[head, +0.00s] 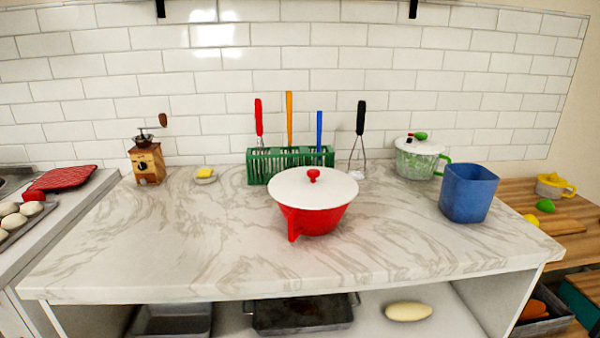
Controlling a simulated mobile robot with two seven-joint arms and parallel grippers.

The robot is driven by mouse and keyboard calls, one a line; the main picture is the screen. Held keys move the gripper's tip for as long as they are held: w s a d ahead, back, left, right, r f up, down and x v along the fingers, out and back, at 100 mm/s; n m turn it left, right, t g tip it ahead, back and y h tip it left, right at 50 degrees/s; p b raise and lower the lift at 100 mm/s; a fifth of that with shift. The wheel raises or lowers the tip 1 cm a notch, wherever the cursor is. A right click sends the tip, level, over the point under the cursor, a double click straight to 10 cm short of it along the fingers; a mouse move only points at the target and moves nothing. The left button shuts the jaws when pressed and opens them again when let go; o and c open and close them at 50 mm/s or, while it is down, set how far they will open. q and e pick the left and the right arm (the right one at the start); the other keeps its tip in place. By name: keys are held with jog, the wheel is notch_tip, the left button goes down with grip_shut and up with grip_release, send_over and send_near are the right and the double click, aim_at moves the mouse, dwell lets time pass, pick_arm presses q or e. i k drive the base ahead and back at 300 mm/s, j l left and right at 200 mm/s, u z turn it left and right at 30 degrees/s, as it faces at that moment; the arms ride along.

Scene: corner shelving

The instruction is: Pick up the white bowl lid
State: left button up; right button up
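The white bowl lid (330,190) is a flat round disc with a small red knob (313,175) at its centre. It rests on a red bowl (315,220), which stands on the marble counter a little right of the middle in the head view. The bowl has a red spout or handle toward the front. The lid covers the bowl's opening, so its inside is hidden. Neither of my grippers shows in the head view.
A green rack (257,169) with several utensils stands behind the bowl. A blue container (467,193) and a white-lidded green-handled pot (416,166) stand to the right. A wooden grinder (148,164) stands at the left. The front-left counter (150,260) is clear.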

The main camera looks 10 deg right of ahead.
aim_at(306, 186)
jog(key=i+j+z, duration=0.2)
jog(key=z, duration=0.15)
jog(key=i+j+z, duration=0.4)
